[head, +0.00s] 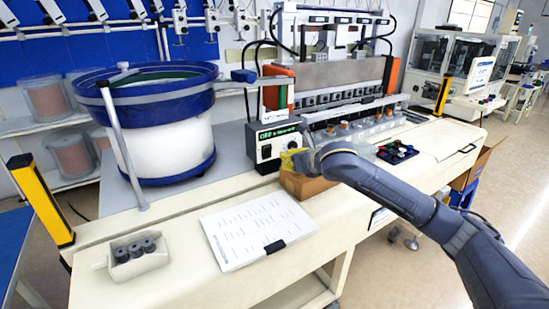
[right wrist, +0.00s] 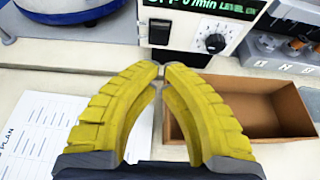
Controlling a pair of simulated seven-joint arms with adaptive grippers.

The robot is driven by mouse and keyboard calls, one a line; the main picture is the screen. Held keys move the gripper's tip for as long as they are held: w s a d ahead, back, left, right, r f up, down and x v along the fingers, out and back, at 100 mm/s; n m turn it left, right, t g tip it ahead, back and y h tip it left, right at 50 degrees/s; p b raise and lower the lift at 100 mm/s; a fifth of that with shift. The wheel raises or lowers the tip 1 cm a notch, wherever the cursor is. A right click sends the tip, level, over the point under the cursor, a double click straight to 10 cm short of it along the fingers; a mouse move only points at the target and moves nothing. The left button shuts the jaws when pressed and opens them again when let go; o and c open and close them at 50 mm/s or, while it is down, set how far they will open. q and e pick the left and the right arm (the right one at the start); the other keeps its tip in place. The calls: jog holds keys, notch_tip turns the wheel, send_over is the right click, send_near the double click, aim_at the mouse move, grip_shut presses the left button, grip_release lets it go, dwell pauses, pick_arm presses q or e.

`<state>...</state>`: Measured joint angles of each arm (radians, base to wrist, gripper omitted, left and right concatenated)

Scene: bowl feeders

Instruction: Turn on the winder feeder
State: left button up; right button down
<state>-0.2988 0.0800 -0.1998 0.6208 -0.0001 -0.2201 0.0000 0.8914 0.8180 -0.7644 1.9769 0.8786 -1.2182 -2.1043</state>
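The feeder's control box (head: 276,146) stands at the bench's middle, with a green-lit display and a dial. In the right wrist view the display (right wrist: 205,7) reads OFF and 0/min, and the black dial (right wrist: 211,42) is plain to see. My right gripper (head: 290,160) is in front of the box's lower part. In the right wrist view its yellow fingers (right wrist: 160,70) are bowed and their tips meet, with nothing seen between them. My left gripper is not in view.
A blue-rimmed bowl feeder (head: 160,125) stands left of the box. An open cardboard box (right wrist: 250,105) lies below and right of the fingertips. A printed sheet (head: 257,230) and a tray of dark spools (head: 136,262) lie in front. The winding machine (head: 340,78) is behind right.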

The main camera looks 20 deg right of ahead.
aim_at(268, 156)
jog(key=shift+x, duration=5)
jog(key=shift+w+r, duration=0.1)
